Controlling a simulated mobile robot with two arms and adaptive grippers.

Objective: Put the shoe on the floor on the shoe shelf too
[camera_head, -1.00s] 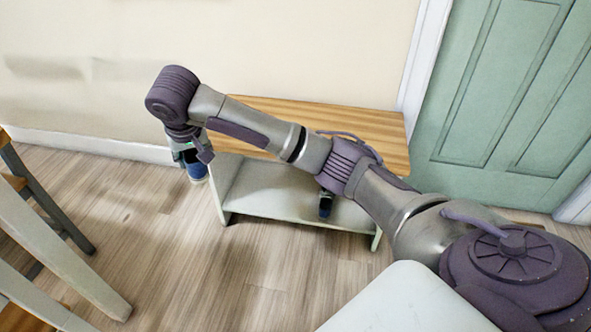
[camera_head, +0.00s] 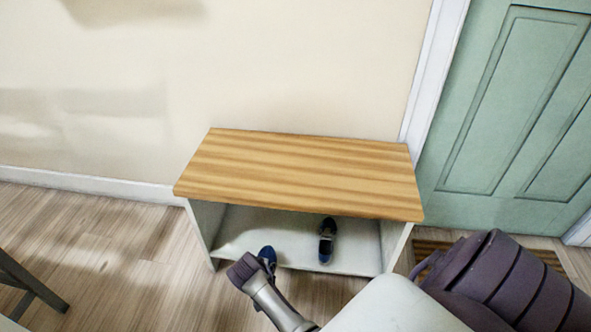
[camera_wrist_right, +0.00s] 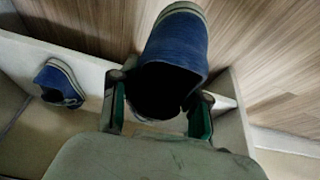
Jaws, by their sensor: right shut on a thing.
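A blue shoe (camera_head: 267,256) with a pale sole edge is at the left part of the shoe shelf's front opening, partly hidden by my right arm. In the right wrist view the shoe (camera_wrist_right: 178,45) sits between the two fingers of my right gripper (camera_wrist_right: 160,97), which is shut on it. I cannot tell whether it touches the lower board. The other blue shoe (camera_head: 327,241) stands on the lower board to the right; it also shows at the left of the wrist view (camera_wrist_right: 58,84). The shoe shelf (camera_head: 300,172) has a wooden top and white sides. My left gripper is out of view.
The wooden top overhangs the open compartment. A green door (camera_head: 510,110) and a brown mat (camera_head: 440,248) are at the right. A dark chair leg (camera_head: 35,285) is at the lower left. Floor (camera_head: 120,240) left of the shelf is clear.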

